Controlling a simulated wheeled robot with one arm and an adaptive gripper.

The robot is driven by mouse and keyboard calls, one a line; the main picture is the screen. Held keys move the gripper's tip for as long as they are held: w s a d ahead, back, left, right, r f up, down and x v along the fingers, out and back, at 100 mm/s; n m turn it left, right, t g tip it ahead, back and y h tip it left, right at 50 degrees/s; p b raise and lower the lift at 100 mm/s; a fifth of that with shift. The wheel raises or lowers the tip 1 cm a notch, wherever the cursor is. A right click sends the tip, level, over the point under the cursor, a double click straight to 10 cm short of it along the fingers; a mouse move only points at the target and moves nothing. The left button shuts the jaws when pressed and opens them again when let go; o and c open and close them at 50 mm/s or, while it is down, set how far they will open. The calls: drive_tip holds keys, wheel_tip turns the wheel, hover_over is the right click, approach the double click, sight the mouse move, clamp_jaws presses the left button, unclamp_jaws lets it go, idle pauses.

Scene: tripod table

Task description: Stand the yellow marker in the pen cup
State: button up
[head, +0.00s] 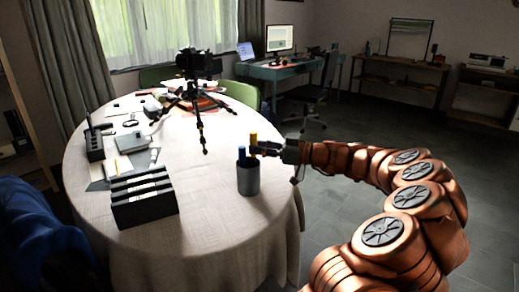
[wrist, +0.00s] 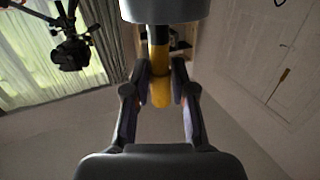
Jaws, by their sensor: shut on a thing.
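The yellow marker (head: 253,139) is upright in my gripper (head: 262,148), above the rim of the grey pen cup (head: 248,181). In the wrist view, both fingers are closed around the yellow marker (wrist: 160,92), and its dark end points to the top of the picture. That end meets a grey rounded edge, which looks like the cup. I cannot tell whether the tip is inside the rim. A blue marker (head: 241,153) stands in the cup, left of the yellow one. The cup stands upright on the table near its right side.
A black slotted file holder (head: 144,199) stands left of the cup on the round, cloth-covered table (head: 215,235). A camera on a tripod (head: 195,65) stands farther back. A dark holder (head: 94,145) and papers lie at the left. The cloth in front of the cup is clear.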

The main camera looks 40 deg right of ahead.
drive_tip(key=shift+f, duration=0.15)
drive_tip(key=o, duration=1)
drive_tip(key=v, duration=1.2)
drive_tip(key=shift+a, duration=0.1)
idle(0.5)
